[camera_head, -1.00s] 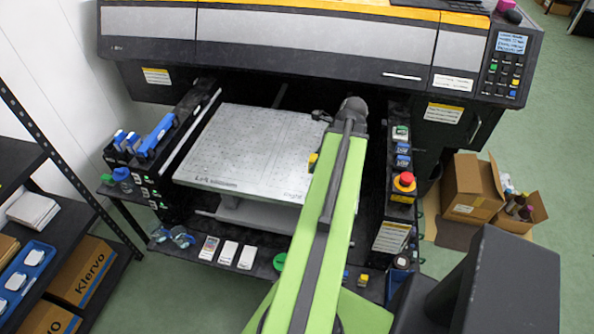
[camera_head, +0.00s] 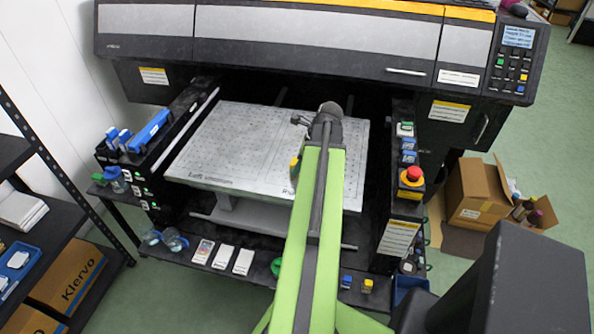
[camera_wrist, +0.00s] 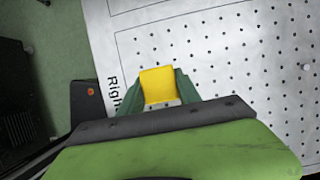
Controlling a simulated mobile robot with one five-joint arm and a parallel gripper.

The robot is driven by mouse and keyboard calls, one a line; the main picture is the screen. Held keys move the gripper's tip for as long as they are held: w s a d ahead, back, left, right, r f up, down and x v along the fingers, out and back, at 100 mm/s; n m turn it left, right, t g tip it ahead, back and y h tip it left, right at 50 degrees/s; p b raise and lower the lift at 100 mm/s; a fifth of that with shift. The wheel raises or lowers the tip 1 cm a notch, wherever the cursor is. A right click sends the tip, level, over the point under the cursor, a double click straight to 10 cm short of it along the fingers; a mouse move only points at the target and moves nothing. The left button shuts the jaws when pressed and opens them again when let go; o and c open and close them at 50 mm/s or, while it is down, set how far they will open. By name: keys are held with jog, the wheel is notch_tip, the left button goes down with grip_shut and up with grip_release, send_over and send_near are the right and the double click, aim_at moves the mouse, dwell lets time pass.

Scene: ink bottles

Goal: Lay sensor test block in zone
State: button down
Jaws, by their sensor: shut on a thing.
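My gripper (camera_wrist: 158,98) is shut on a yellow block (camera_wrist: 158,84) with a pale lower edge, taken to be the sensor test block. The green fingers sit on either side of it. In the wrist view it is over the edge of the perforated white bed (camera_wrist: 230,80), beside the printed word "Right". I cannot tell its height above the bed. In the head view a yellow bit of the block (camera_head: 294,161) shows left of my arm, over the bed (camera_head: 225,150); the arm hides the rest. A thin printed outline (camera_wrist: 150,10) shows on the bed, partly cut off.
Blue-topped items (camera_head: 150,131) stand in a rack left of the bed. A red stop button (camera_head: 412,175) is on the right rail. White cards (camera_head: 222,257) lie on the front shelf. The bed's left half is clear.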

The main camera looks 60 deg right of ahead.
jog(key=shift+f, duration=0.1)
jog(key=c, duration=0.9)
grip_release()
jog(key=shift+o, duration=0.2)
jog(key=shift+r+p, duration=0.4)
jog(key=shift+r, duration=0.15)
jog(key=p+v, duration=1)
jog(key=v, duration=0.1)
jog(key=shift+s+r, duration=0.1)
jog(key=shift+s, duration=0.05)
